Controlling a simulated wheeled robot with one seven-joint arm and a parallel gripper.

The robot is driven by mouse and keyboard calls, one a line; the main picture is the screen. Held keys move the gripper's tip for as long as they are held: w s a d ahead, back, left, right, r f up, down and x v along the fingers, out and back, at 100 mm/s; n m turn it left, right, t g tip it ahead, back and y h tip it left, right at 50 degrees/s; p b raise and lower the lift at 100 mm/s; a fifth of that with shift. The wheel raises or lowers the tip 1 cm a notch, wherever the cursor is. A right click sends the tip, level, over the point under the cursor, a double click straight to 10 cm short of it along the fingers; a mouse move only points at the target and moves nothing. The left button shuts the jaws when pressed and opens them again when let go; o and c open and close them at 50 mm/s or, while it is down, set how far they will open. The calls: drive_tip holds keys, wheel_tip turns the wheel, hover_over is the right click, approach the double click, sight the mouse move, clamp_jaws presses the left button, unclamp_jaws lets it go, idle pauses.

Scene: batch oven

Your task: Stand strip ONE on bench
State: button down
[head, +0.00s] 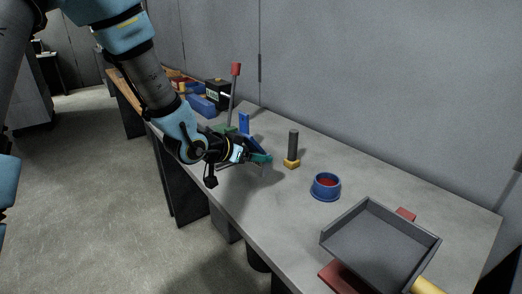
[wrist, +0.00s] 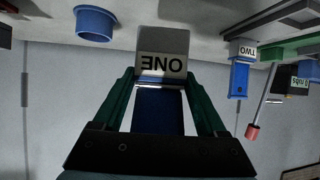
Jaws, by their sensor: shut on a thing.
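Strip ONE (wrist: 160,65) is in the wrist view, which is upside down. It has a grey end, a white label reading ONE and a blue part (wrist: 158,108) between my fingers. My gripper (head: 264,160) is shut on it, low over the middle of the bench (head: 225,188); the green fingers flank it in the wrist view (wrist: 160,90). In the head view the strip is mostly hidden by the gripper. I cannot tell whether it touches the bench. Strip TWO (wrist: 238,75), blue with a white label, stands upright behind my gripper in the head view (head: 244,122).
A grey post on a yellow base (head: 292,163) stands just right of my gripper. Beyond are a blue bowl (head: 326,195) and a grey tray (head: 372,250). A red-topped rod (head: 235,85), a black box (head: 217,92) and blue bins (head: 202,105) are behind, near the wall.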

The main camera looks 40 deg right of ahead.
drive_tip(key=shift+s+d+r, duration=0.15)
drive_tip(key=shift+s+d, duration=0.05)
drive_tip(key=shift+a, duration=0.1)
wheel_tip(320, 180, down, 7)
drive_tip(key=b, duration=0.6)
drive_tip(key=shift+f+b, duration=0.55)
drive_tip(key=shift+b, duration=0.05)
idle(0.8)
unclamp_jaws()
drive_tip(key=shift+a, duration=0.1)
drive_tip(key=b+v, duration=0.1)
drive_tip(key=v, duration=0.9)
drive_tip(key=shift+a+r, duration=0.25)
drive_tip(key=shift+r, duration=0.05)
